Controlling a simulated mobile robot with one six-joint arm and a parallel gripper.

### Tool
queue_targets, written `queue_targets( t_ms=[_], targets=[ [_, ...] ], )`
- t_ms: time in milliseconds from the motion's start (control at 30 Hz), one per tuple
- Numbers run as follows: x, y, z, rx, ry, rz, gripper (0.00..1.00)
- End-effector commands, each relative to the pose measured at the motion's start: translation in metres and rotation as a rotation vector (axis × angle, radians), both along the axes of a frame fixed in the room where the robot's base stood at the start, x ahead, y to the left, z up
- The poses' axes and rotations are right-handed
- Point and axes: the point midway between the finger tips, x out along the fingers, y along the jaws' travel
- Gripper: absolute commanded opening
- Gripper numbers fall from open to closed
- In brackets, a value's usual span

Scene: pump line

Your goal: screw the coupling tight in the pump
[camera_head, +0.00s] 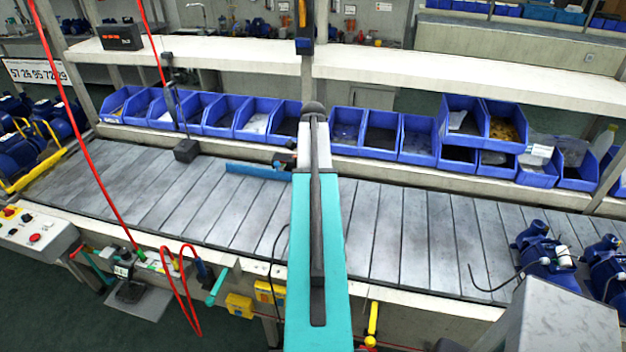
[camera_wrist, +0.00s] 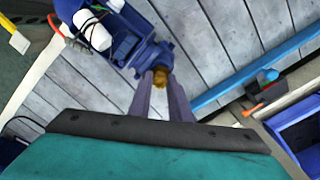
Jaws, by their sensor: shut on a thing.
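In the wrist view my gripper (camera_wrist: 160,84) is shut on the brass coupling (camera_wrist: 158,78), with one grey finger on each side. Only a small part of the coupling shows between the fingertips. The coupling is at the round blue port of the pump (camera_wrist: 151,58); how deep it sits in the port cannot be told. In the head view my teal arm covers the middle, so the gripper, the coupling and this pump are hidden.
The slatted conveyor (camera_head: 410,235) is largely clear beside my arm. A blue rail (camera_head: 258,170) lies at its far side, with blue bins (camera_head: 347,134) behind. Other blue pumps (camera_head: 545,255) stand at the right. Red hoses hang at the left. An orange-handled tool (camera_wrist: 256,105) lies near the rail.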

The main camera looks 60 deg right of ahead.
Motion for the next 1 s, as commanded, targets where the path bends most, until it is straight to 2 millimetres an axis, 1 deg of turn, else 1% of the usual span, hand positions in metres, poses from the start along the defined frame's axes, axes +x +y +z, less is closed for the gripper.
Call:
queue_targets(
  t_ms=[400, 833, 1000],
  targets=[
    [-0.0006, 0.0008, -0.0014, 0.003, 0.002, -0.243, 0.0],
    [-0.0006, 0.0009, -0.0018, 0.003, 0.003, -0.273, 0.0],
    [-0.0007, 0.001, -0.0016, 0.003, 0.003, -0.34, 0.0]
  ],
)
